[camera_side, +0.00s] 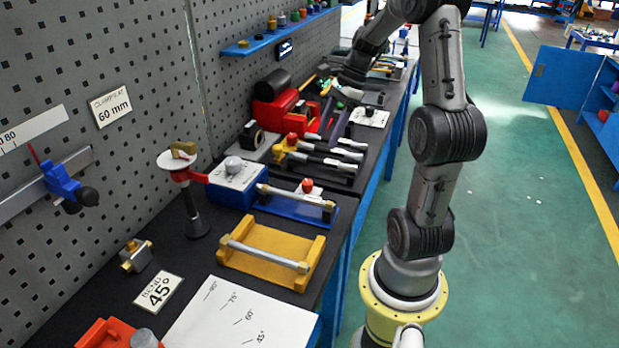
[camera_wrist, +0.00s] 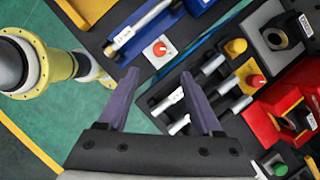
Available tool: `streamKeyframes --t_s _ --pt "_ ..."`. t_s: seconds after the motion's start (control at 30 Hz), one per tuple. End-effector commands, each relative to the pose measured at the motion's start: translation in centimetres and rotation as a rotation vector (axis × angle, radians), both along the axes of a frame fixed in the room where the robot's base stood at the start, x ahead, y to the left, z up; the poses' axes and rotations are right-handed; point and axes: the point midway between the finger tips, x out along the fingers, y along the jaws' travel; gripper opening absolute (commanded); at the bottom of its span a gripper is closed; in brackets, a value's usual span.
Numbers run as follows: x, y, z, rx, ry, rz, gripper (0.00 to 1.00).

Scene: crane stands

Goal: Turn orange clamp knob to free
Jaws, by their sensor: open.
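An orange-red knob (camera_side: 307,185) sits on a small white plate beside the blue tray. Another red knob (camera_side: 292,138) stands on a yellow block near the dark tool rack. An orange block (camera_side: 105,334) with a grey knob is cut off at the lower left. I cannot tell which is the clamp.
The dark rack (camera_side: 322,172) holds several grey-handled tools. A blue tray (camera_side: 292,207) and a yellow tray (camera_side: 262,264) each carry a grey rod. A red machine (camera_side: 290,112) stands behind the rack.

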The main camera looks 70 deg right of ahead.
Motion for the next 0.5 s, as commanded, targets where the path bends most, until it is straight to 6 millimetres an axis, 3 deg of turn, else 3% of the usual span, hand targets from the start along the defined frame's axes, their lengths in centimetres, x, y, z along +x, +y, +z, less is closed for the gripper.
streamKeyframes --t_s 0.17,0.5 --pt "0.4 0.6 -1.7 0.002 0.002 0.002 0.67" --pt "2.2 2.4 -7.8 0.001 0.004 0.002 0.67"
